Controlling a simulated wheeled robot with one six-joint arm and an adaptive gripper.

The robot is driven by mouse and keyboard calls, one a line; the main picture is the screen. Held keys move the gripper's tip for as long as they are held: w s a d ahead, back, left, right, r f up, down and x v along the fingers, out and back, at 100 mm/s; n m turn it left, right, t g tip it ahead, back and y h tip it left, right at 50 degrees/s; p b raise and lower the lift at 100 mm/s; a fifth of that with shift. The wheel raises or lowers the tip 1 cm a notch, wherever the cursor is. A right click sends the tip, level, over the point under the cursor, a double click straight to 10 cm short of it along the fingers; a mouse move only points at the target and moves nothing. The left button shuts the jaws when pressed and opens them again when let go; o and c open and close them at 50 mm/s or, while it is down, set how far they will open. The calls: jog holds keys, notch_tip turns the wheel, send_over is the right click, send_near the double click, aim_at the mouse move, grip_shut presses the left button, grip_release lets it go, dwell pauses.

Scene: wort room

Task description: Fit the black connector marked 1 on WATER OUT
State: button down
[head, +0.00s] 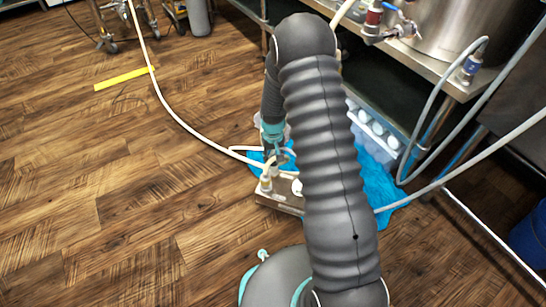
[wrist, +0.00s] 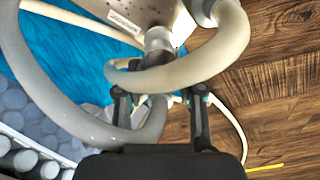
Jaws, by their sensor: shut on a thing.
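My gripper (wrist: 160,98) is shut at the end of a pale hose (wrist: 150,120), on what appears to be its connector. The second pale hose (wrist: 205,65) crosses in front and hides the connector's colour and mark. Beyond the fingers, a metal port (wrist: 158,40) stands out from a steel unit (wrist: 143,12) with a small label that I cannot read. I cannot tell whether connector and port touch. In the head view my gripper (head: 272,152) points down just behind the steel unit (head: 282,202), and my arm hides part of it.
A blue cloth (head: 378,187) lies on the floor around the unit. A bin of white bottles (head: 374,128) stands close on the right, under a steel bench (head: 455,85).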

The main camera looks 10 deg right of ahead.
jog(key=shift+f+b, duration=0.7)
jog(key=shift+f, duration=0.4)
jog(key=c, duration=0.6)
grip_release()
jog(key=shift+c, duration=0.2)
jog(key=shift+r, duration=0.15)
notch_tip(320, 180, up, 12)
jog(key=shift+f, duration=0.1)
jog(key=shift+s, duration=0.15)
jog(key=s+r+t+p, duration=0.2)
jog(key=s+r+p, duration=0.1)
jog(key=s+r, duration=0.7)
jog(key=s+r+t+p, duration=0.1)
jog(key=s+r+p, duration=0.3)
jog(key=s+r, duration=0.6)
jog(key=s+r+t+p, duration=0.2)
jog(key=s+r, duration=0.8)
jog(key=r, duration=0.9)
jog(key=shift+m+t+p, duration=0.3)
jog(key=shift+p, duration=0.4)
